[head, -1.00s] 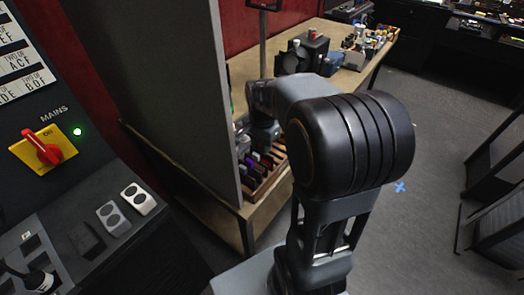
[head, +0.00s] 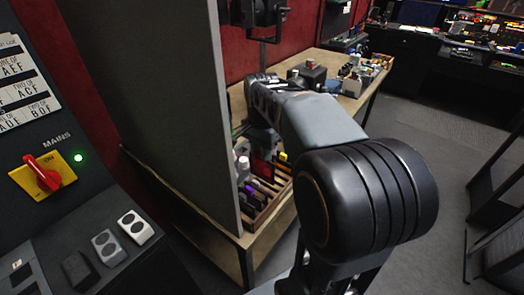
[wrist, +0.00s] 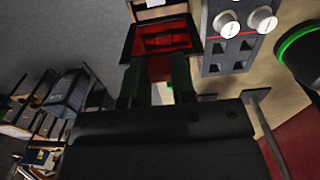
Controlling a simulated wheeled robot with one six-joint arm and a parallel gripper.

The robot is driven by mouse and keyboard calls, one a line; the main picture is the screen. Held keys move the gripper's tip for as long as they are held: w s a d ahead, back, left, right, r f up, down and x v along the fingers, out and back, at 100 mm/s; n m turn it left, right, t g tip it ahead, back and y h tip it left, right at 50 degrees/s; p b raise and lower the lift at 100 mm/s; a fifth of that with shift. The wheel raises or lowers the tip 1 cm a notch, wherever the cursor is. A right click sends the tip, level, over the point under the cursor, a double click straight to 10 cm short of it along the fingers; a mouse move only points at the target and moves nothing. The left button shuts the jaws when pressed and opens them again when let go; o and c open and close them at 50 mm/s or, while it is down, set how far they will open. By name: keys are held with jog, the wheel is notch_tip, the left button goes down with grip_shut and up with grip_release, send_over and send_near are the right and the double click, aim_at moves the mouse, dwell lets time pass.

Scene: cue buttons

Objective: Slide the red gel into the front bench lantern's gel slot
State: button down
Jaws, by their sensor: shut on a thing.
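In the wrist view, my gripper (wrist: 158,78) is shut on the red gel (wrist: 166,40), a red sheet in a dark frame. The gel sticks out beyond the two fingertips. In the head view, my forearm covers part of the bench, and I cannot make out the fingers clearly. A dark red panel (head: 262,172) shows beneath the arm, over the rack; I cannot tell if it is the held gel. A dark lantern (head: 264,80) on the bench is partly hidden behind my arm. Its gel slot cannot be made out.
A wooden rack (head: 262,222) with several coloured gels stands on the bench (head: 345,93). A tall grey panel (head: 170,110) rises left of it. The wrist view shows a grey box with white knobs (wrist: 226,60) and a dark round thing with a green rim (wrist: 299,58).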

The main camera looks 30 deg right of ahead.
jog(key=shift+r, duration=0.15)
notch_tip(320, 180, up, 10)
jog(key=p, duration=0.9)
jog(key=shift+r, duration=0.25)
dwell(0.6)
